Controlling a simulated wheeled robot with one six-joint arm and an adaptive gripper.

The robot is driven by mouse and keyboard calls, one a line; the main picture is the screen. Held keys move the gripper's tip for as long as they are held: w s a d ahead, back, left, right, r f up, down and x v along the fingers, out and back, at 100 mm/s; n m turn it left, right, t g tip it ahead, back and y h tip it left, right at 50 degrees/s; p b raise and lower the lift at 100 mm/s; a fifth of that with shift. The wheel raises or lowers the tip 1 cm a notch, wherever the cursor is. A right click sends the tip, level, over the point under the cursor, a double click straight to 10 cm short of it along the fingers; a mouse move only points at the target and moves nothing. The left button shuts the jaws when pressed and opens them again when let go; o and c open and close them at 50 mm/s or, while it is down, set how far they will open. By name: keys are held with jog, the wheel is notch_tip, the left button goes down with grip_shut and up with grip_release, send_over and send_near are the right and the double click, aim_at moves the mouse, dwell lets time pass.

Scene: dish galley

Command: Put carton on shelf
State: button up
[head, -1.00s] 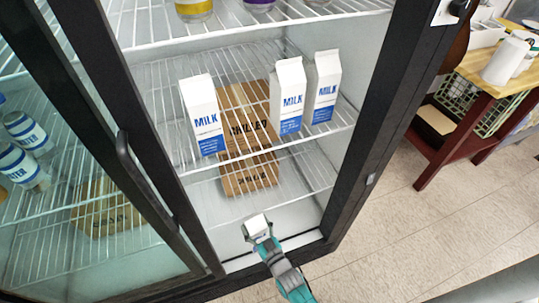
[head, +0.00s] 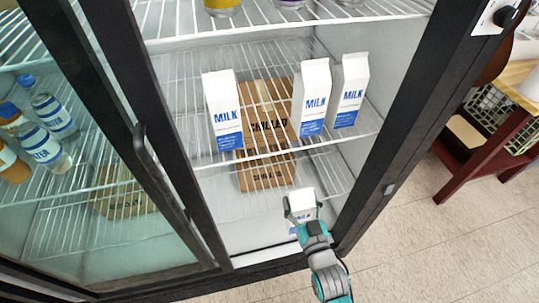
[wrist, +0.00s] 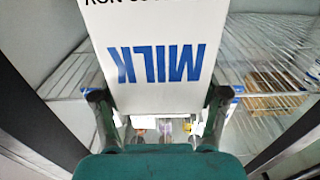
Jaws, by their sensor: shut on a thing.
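My gripper (head: 303,208) is shut on a white milk carton (head: 301,197) with blue lettering, low in front of the open fridge doorway in the head view. In the wrist view the held carton (wrist: 155,50) sits between both fingers, its MILK lettering upside down. The wire shelf (head: 270,156) in the fridge holds three upright milk cartons: one at the left (head: 222,110) and two at the right (head: 313,97) and (head: 349,90). The shelf between the left carton and the right pair shows bare wires. The held carton is below and in front of the shelf's front edge.
A brown cardboard box (head: 266,178) lies below the wire shelf. An upper shelf (head: 260,37) holds cans or jars. A dark door frame with a handle (head: 150,150) stands left, the black fridge post (head: 425,110) right. Water bottles (head: 42,145) show behind the glass.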

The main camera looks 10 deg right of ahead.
jog(key=shift+s+r, duration=0.25)
jog(key=shift+r, duration=0.8)
jog(key=shift+w+r, duration=0.2)
jog(key=w, duration=1.9)
notch_tip(320, 180, down, 7)
jog(key=shift+w, duration=0.2)
jog(key=shift+f, duration=0.2)
jog(key=o, duration=1.8)
jog(key=shift+f, duration=0.15)
